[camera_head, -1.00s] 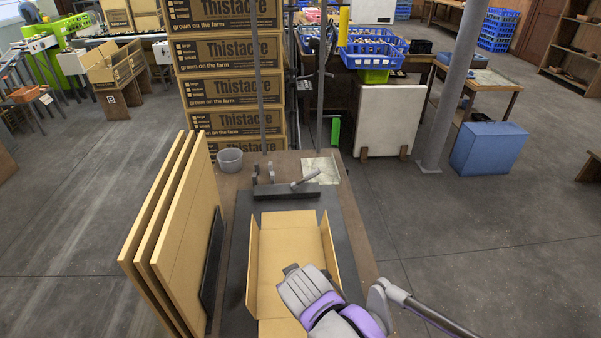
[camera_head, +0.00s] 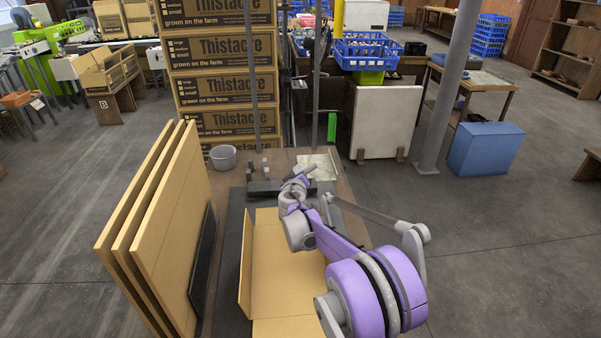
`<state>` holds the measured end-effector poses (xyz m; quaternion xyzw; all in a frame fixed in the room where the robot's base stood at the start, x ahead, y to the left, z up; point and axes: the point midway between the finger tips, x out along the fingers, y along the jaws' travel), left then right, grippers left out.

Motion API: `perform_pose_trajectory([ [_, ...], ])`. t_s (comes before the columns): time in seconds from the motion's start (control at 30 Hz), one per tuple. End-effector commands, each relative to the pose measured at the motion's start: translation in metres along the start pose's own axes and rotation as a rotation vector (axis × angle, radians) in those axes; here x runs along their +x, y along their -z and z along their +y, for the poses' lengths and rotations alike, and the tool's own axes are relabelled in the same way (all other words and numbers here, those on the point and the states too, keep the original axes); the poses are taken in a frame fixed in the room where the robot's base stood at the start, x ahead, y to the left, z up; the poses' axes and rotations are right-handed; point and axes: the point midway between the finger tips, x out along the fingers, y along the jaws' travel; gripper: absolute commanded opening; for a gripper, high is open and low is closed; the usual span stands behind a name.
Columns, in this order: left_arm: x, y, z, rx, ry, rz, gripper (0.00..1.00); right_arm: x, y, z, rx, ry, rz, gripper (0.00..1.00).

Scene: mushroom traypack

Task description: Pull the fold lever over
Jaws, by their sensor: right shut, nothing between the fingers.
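The fold lever (camera_head: 311,167) appears to be the short grey handle on the dark bar (camera_head: 262,187) across the far part of the bench. Only its tip shows in the head view, past my arm. My right gripper (camera_head: 296,183) is at the lever's near side, over the bar. It is shut with nothing in it; I cannot tell whether it touches the lever. An open cardboard tray blank (camera_head: 285,268) with raised side flaps lies in front of the bar, partly hidden under my right arm. My left gripper is not in view.
Several flat cardboard sheets (camera_head: 160,230) stand tilted on the bench's left side. A grey bowl (camera_head: 223,157) sits at the far left corner, near two small upright posts (camera_head: 258,168). Stacked Thistacre boxes (camera_head: 222,87) and thin vertical poles (camera_head: 317,80) stand behind.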

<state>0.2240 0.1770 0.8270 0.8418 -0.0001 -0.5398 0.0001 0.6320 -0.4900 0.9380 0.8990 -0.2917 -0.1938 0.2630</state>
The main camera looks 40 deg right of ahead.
Motion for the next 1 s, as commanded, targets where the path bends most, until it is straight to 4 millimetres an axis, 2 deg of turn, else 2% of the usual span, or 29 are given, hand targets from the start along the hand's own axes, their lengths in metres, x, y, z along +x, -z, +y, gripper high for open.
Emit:
perform_pose_trajectory([
  [0.43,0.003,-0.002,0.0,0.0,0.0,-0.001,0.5,0.09,-0.001,0.001,0.0,-0.001,-0.002,0.0],
  [0.5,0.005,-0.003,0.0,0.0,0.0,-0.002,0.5,0.09,-0.016,0.001,0.0,-0.002,-0.003,0.0],
  [0.7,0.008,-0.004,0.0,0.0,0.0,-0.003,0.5,0.095,-0.035,0.0,0.0,0.0,-0.002,0.0],
  [1.0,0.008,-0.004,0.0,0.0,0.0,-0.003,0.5,0.096,-0.039,0.0,-0.001,0.0,-0.002,0.0],
])
